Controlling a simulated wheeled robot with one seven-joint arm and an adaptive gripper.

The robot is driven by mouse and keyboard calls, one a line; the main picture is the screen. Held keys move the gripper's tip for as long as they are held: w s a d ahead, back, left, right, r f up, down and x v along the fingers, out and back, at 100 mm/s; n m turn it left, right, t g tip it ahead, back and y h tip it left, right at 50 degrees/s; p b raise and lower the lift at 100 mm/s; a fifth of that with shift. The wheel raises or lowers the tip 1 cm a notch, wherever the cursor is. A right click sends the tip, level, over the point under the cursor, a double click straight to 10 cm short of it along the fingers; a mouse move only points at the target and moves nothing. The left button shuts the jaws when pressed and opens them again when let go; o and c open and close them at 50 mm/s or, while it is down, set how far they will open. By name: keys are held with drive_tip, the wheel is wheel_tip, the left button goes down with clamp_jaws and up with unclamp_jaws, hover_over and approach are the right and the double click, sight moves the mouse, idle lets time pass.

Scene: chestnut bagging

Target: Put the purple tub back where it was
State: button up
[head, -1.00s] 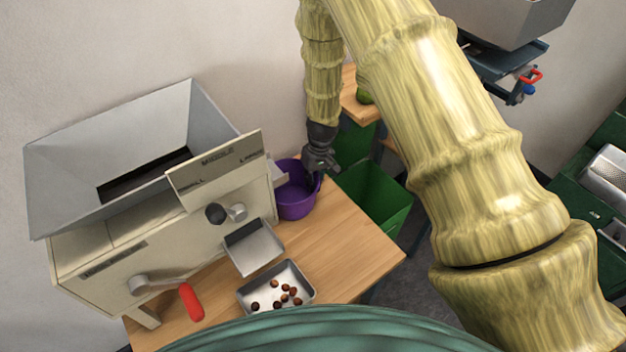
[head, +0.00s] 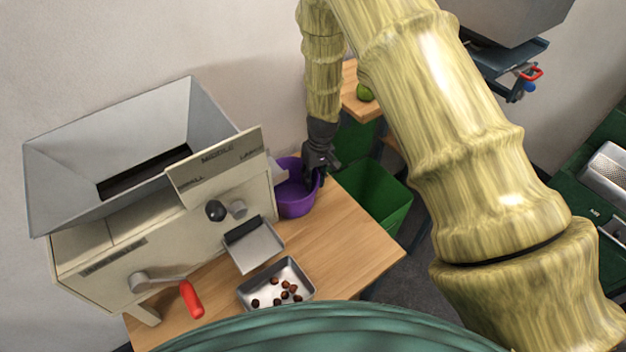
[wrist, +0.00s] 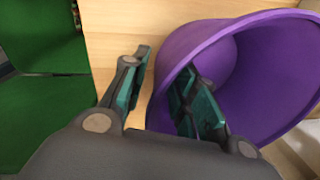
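The purple tub (head: 294,204) stands on the wooden table beside the sorting machine, below its side chute. My gripper (head: 316,180) is at the tub's right rim in the head view. In the wrist view the tub (wrist: 275,75) fills the right side with its mouth towards the camera. My gripper (wrist: 162,82) straddles the tub's wall: one finger is outside, the other inside. A narrow strip of wood shows between the outer finger and the wall, so the fingers look apart and not clamped on it. The tub's far side is partly hidden.
The sorting machine (head: 150,255) with its hopper and red-handled crank stands left of the tub. A metal tray (head: 262,292) with several chestnuts lies in front. A green bin (head: 375,200) is off the table's right side. The table's right front (head: 350,245) is clear.

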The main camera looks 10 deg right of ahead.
wheel_tip(320, 180, up, 11)
drive_tip(key=d+b, duration=0.1)
drive_tip(key=b, duration=0.2)
drive_tip(key=shift+w+d, duration=0.15)
drive_tip(key=shift+d, duration=0.1)
drive_tip(key=shift+r, duration=0.1)
